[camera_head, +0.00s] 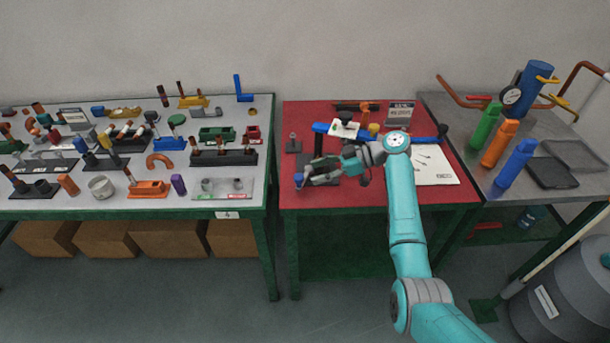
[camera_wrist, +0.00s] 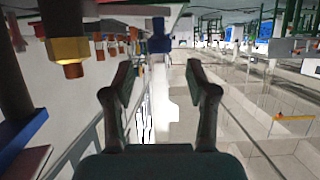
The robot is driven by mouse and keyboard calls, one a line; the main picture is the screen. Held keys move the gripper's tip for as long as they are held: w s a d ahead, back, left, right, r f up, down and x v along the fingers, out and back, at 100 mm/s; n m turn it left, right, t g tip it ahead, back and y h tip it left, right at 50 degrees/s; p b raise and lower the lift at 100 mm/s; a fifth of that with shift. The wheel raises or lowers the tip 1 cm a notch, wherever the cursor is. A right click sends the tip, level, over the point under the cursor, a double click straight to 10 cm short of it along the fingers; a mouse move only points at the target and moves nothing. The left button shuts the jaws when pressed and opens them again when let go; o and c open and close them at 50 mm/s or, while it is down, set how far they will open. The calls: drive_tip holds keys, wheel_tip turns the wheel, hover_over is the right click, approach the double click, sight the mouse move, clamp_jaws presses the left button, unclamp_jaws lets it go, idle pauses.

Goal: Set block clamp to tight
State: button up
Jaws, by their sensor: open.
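The red-topped table holds a device with a blue bar (camera_head: 319,127) and a dark base, partly hidden by my arm. I cannot tell for sure which part is the block clamp. A small blue knob-like part (camera_head: 299,179) stands at the table's front left. My gripper (camera_head: 312,176) reaches left over the table, fingertips close to this blue part. In the wrist view the fingers of my gripper (camera_wrist: 164,80) are spread, with nothing held between them. That view looks upside down. A blue part (camera_wrist: 160,38) hangs beyond the fingertips, and an orange and yellow fitting (camera_wrist: 68,55) is at upper left.
A white paper sheet (camera_head: 432,164) and a small sign (camera_head: 397,114) are on the red table. Green, orange and blue bottles (camera_head: 516,163) stand on the right table. The left grey table (camera_head: 130,203) is crowded with parts. A gap separates it from the red table.

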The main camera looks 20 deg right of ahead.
drive_tip(key=v, duration=0.5)
drive_tip(key=shift+s+d+r, duration=0.1)
drive_tip(key=shift+d, duration=0.25)
